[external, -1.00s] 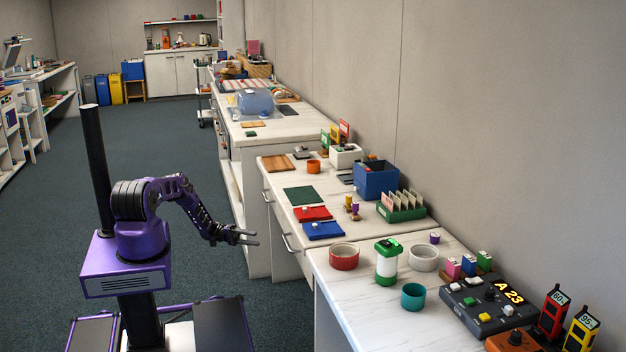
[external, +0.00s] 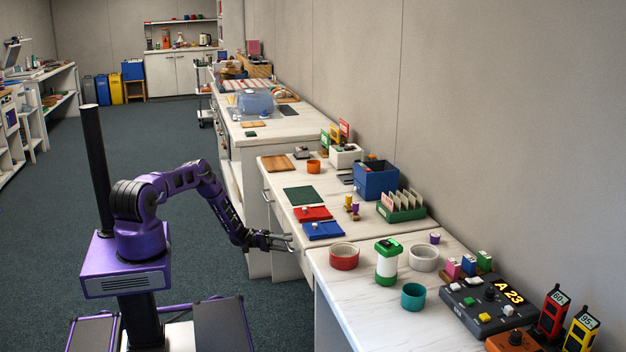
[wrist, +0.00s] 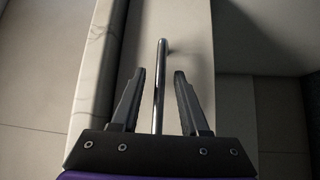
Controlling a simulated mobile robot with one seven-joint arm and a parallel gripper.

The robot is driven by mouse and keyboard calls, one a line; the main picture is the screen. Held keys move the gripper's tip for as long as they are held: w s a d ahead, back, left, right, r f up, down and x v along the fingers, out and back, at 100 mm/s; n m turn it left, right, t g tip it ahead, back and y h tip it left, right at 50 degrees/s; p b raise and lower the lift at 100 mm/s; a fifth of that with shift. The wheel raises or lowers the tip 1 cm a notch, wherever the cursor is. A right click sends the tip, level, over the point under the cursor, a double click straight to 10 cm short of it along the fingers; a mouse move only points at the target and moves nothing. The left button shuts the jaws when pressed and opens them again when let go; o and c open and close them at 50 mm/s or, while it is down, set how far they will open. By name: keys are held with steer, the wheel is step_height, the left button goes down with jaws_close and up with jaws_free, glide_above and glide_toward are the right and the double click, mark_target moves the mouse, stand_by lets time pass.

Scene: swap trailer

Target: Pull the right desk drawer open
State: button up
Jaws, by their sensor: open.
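The right desk drawer's front (wrist: 190,45) fills the middle of the wrist view, below the pale desktop edge. Its bar handle (wrist: 160,75) lies between the two dark fingers of my gripper (wrist: 157,85), which are apart with a gap on each side. The fingers are not closed on the bar. In the external view my gripper (external: 282,241) is at the front of the desk (external: 285,222), near its right end, and hides the handle there. The drawer looks shut, though the arm covers part of it.
A red bowl (external: 344,256) stands on the adjoining counter. The floor (external: 165,110) beyond my arm is clear.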

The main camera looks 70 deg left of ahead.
steer(key=shift+c, duration=0.3)
jaws_close()
stand_by(1.2)
